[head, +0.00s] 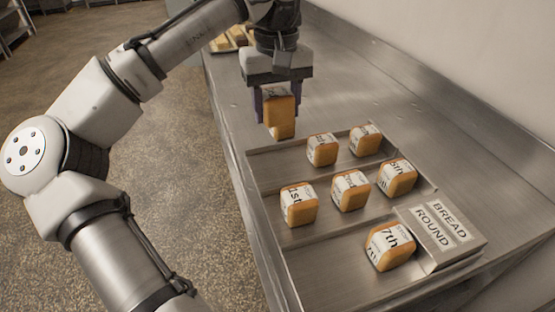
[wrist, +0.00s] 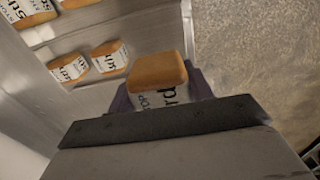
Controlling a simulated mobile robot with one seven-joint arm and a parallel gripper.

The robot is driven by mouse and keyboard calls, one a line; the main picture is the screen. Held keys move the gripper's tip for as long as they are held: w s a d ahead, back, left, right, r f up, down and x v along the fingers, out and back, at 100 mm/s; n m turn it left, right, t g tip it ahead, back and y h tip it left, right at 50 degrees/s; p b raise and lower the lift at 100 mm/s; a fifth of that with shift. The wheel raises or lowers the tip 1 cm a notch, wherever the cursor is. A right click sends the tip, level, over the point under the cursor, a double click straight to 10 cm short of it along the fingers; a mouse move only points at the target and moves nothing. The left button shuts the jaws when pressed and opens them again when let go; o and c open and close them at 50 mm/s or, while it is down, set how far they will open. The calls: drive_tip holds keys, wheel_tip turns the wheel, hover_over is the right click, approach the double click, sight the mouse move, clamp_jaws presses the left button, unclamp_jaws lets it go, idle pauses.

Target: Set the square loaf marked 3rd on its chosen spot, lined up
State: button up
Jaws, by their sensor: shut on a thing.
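My gripper (head: 277,112) is shut on a square loaf (head: 281,119), golden brown with a white paper band. It holds the loaf above the far left end of the stepped metal tray (head: 262,178), clear of it. In the wrist view the loaf (wrist: 158,72) sits between the purple fingers, its band showing "rd" and "TOP". On the tray, a loaf marked 1st (head: 298,204), a second loaf (head: 350,190) and one that seems marked 5th (head: 397,176) stand in the middle row. Two more loaves (head: 321,149) (head: 365,140) stand in the far row.
A loaf marked 7th (head: 389,247) stands in the near row, beside a metal sign block reading BREAD ROUND (head: 440,225). The far row is bare at its left end, and the near row left of 7th. Other bread (head: 230,40) lies at the counter's far end.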

sight(277, 170)
wheel_tip(277, 170, down, 12)
drive_tip(key=shift+f, duration=0.25)
idle(0.3)
drive_tip(key=shift+f, duration=0.2)
drive_tip(key=o, duration=1)
drive_tip(key=shift+r, duration=0.2)
wheel_tip(277, 170, up, 12)
